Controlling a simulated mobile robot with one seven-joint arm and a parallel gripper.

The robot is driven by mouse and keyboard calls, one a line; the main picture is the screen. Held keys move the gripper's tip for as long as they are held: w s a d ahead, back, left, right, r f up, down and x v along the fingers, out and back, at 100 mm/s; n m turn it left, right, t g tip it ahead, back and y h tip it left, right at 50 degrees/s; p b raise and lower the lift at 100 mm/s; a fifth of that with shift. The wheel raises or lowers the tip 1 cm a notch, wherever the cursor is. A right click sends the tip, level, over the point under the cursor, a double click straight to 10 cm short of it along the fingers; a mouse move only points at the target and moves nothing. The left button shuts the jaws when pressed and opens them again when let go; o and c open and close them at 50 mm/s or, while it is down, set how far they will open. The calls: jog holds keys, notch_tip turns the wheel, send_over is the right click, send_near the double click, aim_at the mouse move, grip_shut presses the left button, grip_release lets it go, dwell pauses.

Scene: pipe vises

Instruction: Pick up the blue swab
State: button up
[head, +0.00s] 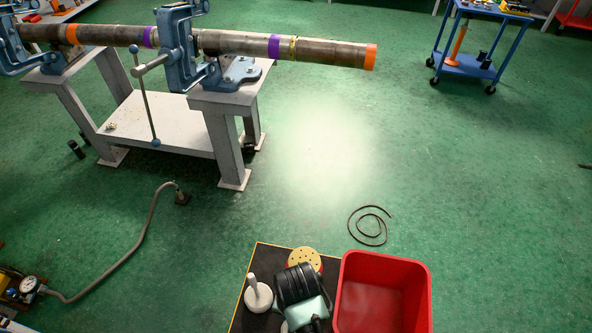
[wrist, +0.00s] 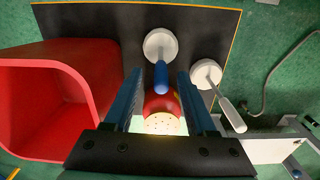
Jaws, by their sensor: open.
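The blue swab, a round white head (wrist: 158,44) with a blue handle (wrist: 161,78), is on the dark mat at the upper middle of the wrist view. Its handle points toward the space between my fingers. My gripper (wrist: 159,76) is open, with one finger on each side of the handle's line and a gap on both sides. Nothing is visibly held. I cannot tell how high the fingers are above the handle. In the head view my arm's dark end (head: 298,285) covers most of that area, so my fingertips are hidden there.
A white-handled swab (head: 258,293) stands beside it. A red bin (head: 343,285) borders the dark mat (head: 265,252). A bench with a clamped pipe (head: 325,52) stands farther off.

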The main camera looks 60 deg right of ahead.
jog(key=shift+f, duration=1.5)
jog(key=shift+w, duration=0.1)
grip_shut()
